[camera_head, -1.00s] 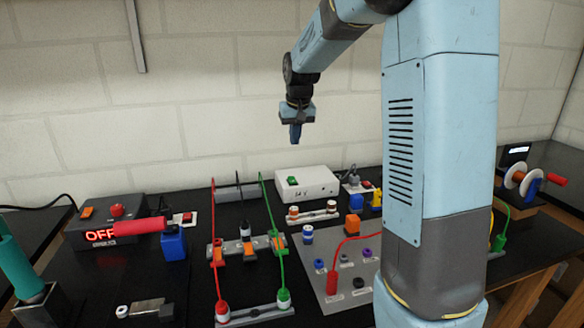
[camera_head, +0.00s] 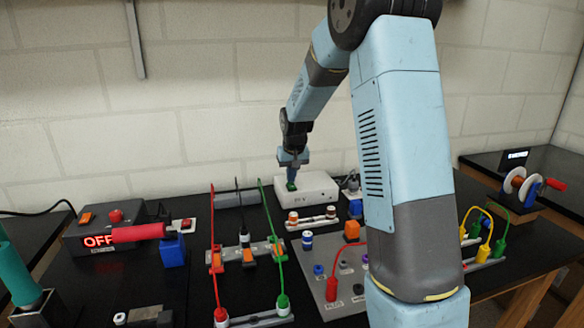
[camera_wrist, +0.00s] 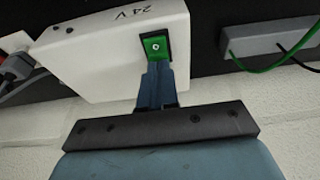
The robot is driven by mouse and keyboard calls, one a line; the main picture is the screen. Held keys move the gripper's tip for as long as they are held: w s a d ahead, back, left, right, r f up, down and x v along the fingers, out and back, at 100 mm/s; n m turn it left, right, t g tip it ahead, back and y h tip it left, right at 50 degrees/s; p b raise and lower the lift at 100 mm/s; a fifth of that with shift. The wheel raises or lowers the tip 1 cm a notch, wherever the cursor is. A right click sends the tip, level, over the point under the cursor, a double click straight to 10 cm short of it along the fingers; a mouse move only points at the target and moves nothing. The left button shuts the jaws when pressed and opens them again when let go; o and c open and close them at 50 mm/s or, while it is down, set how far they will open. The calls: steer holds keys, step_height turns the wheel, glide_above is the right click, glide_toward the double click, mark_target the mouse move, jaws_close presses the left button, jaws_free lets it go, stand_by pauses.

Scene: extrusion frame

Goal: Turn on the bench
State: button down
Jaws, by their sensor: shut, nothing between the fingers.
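A white power box (camera_head: 318,190) marked 24 V stands at the back of the bench (camera_head: 120,268). On it is a green rocker switch (camera_wrist: 156,46) in a black frame, clear in the wrist view. My gripper (camera_head: 291,184) points down over the switch, its shut blue fingers (camera_wrist: 156,82) at the switch's edge. I cannot tell whether they touch it. In the head view the fingers partly hide the switch. At the left a dark box with a red lit display (camera_head: 98,241) reads OFF. It carries an orange switch and a red knob.
Red, black and green leads (camera_head: 270,235) rise in front of the white box. A grey panel (camera_head: 322,285) with coloured sockets lies front centre. A red-handled tool (camera_head: 140,232) and blue block (camera_head: 173,250) are at left. A wall stands close behind.

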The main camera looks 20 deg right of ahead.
steer(key=shift+f, duration=0.35)
steer(key=shift+w+f+g, duration=0.15)
steer(key=shift+g, duration=0.15)
steer(key=shift+f, duration=0.1)
steer(key=shift+s, duration=0.95)
steer(key=v, duration=1.4)
steer(key=shift+s, duration=0.2)
